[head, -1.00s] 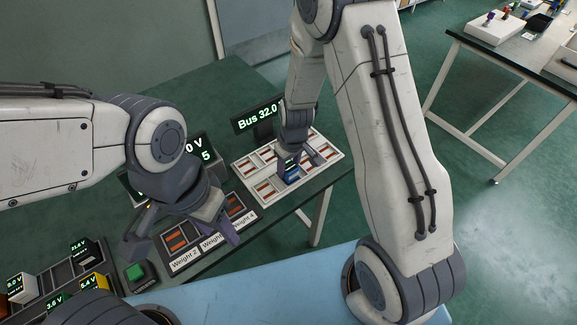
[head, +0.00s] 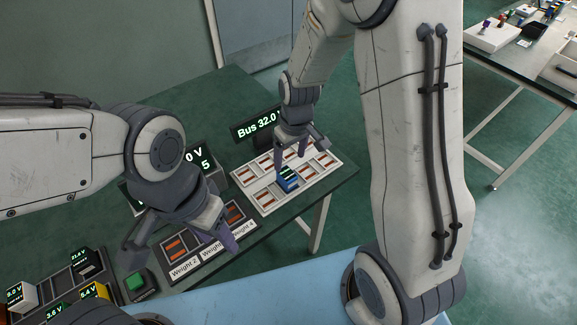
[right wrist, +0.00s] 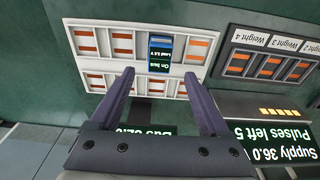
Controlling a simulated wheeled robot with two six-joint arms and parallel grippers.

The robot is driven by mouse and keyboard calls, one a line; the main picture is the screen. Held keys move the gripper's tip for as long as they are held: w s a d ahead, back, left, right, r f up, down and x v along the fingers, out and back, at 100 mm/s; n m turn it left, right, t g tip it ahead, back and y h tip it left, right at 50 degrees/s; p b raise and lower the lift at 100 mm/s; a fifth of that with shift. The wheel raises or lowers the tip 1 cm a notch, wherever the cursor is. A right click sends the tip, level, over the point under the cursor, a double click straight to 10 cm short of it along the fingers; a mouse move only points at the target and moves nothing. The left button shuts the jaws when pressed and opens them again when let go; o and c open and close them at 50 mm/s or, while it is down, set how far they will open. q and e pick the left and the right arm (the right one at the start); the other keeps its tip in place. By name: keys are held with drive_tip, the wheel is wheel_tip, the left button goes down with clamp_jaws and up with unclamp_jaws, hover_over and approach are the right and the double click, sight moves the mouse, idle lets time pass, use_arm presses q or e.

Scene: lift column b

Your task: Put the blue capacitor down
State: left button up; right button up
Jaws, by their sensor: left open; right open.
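The blue capacitor (head: 288,182) sits in a compartment of the white tray (head: 268,210), in the row nearer to me. In the right wrist view the capacitor (right wrist: 160,42) fills one compartment, and its small screen reads "On bus" with a load line below. My right gripper (head: 291,155) is open and empty above the tray, just behind and above the capacitor. In the right wrist view its two fingers (right wrist: 159,77) are spread and apart from the capacitor. My left gripper (head: 180,250) is open and empty near the dark weight tray (head: 206,262).
A "Bus 32.0" display (head: 257,126) stands behind the white tray. Another display (head: 203,160) is partly hidden by my left arm. A green button (head: 136,283) and a dark rack (head: 58,281) with several capacitors are at the lower left. Other white tray compartments show orange-brown strips.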

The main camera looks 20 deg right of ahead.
drive_tip(key=s+a+r+n, duration=0.1)
drive_tip(key=s+a+r, duration=0.6)
drive_tip(key=s+r, duration=0.25)
drive_tip(key=s+a+r+n+g, duration=0.1)
drive_tip(key=s+a+r, duration=0.1)
drive_tip(key=s, duration=1.1)
drive_tip(key=shift+r+n, duration=0.35)
drive_tip(key=shift+n, duration=0.05)
